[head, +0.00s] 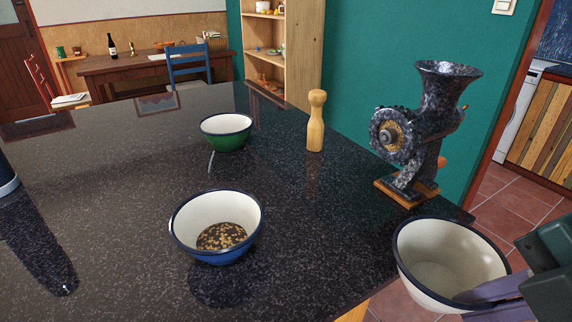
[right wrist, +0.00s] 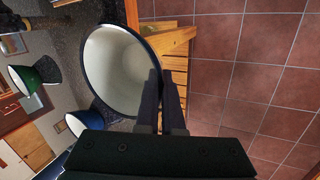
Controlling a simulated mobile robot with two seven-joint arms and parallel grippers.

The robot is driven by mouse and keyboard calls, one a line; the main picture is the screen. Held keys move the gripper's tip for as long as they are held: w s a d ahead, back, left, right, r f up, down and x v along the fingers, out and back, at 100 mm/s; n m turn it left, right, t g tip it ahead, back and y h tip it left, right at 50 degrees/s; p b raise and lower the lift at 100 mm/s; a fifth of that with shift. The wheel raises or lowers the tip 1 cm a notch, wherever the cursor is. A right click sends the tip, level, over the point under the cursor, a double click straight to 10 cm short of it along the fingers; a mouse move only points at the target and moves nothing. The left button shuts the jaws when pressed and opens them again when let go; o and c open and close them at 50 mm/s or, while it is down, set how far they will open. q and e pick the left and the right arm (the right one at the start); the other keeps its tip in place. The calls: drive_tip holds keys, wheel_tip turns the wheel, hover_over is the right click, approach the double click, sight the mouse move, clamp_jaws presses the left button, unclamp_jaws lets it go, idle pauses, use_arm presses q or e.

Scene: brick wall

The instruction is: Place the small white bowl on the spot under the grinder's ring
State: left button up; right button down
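The small white bowl (head: 428,250), with a dark rim, is at the lower right in the head view, beyond the counter's edge. My right gripper (head: 487,292) is shut on its right-hand wall, with the bowl held tilted in the air. In the right wrist view the white bowl (right wrist: 112,70) lies against the two close-set fingers (right wrist: 161,100); its inside looks empty. The dark speckled grinder (head: 440,110) stands on a wooden base at the counter's right. Its round gold-patterned ring (head: 387,135) faces left over bare counter. My left gripper is not in view.
A blue bowl (head: 190,235) with grainy contents stands at the counter's front. A green bowl (head: 228,140) and a wooden mill (head: 315,122) stand farther back. A dark object (head: 6,180) is cut off at the left edge. Dark counter (head: 310,215) is clear between the blue bowl and grinder.

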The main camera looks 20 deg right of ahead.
sight(406, 222)
drive_tip(key=w+b, duration=0.5)
drive_tip(key=w+d+f+b, duration=0.1)
drive_tip(key=w+b, duration=0.1)
drive_tip(key=shift+w+b, duration=0.2)
drive_tip(key=shift+b, duration=0.1)
drive_tip(key=w, duration=0.2)
drive_tip(key=w+r, duration=0.1)
drive_tip(key=w, duration=0.1)
drive_tip(key=shift+d+p, duration=0.2)
drive_tip(key=shift+p, duration=0.2)
drive_tip(key=w, duration=0.4)
drive_tip(key=shift+d, duration=0.2)
drive_tip(key=shift+f, duration=0.8)
